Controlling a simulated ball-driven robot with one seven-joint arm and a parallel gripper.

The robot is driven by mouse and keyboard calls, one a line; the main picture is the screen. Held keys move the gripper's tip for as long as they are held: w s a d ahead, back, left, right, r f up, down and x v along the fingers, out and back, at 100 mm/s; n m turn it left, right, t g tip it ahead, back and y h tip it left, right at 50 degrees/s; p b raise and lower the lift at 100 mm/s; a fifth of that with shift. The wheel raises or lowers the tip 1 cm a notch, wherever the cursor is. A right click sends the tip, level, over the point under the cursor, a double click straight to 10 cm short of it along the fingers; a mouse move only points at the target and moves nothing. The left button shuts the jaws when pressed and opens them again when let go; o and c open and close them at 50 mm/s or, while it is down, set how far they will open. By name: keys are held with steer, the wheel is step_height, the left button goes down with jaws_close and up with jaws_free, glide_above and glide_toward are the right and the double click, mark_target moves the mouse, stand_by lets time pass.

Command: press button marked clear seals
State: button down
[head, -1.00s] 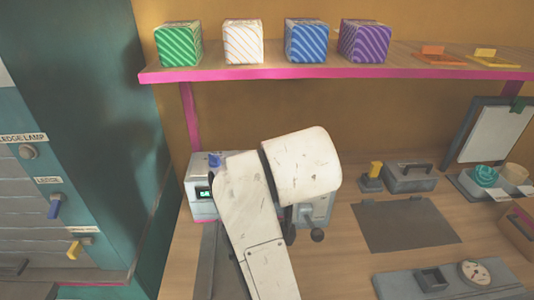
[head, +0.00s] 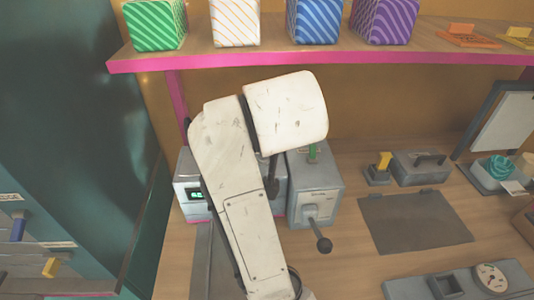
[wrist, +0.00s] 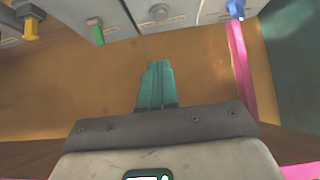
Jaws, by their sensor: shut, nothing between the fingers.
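In the wrist view, a round grey button (wrist: 158,12) sits on a pale panel at the top edge, with a small label too small to read. A blue knob (wrist: 235,9) is to its right and a green peg (wrist: 97,34) to its left. I cannot read which one is marked clear seals. My gripper (wrist: 157,68) has its teal fingers together and empty, pointing toward the panel, apart from the button. In the head view my arm hides the gripper and part of the white machine with a green display (head: 195,193).
A grey box with a ball-ended lever (head: 322,240) stands right of the machine. A yellow-handled tool (head: 383,162) and a grey case (head: 421,168) lie further right. A pink-edged shelf (head: 280,55) with striped boxes spans above. A dark mat (head: 415,222) lies bare on the bench.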

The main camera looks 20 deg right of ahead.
steer(key=p+x, duration=0.1)
steer(key=x, duration=0.7)
steer(key=shift+w+d+f, duration=0.1)
steer(key=shift+w+f, duration=0.1)
steer(key=shift+f, duration=0.1)
steer(key=f, duration=0.3)
steer(key=shift+w+f, duration=0.25)
steer(key=shift+w, duration=0.05)
steer(key=shift+f+p, duration=0.3)
steer(key=shift+f, duration=0.3)
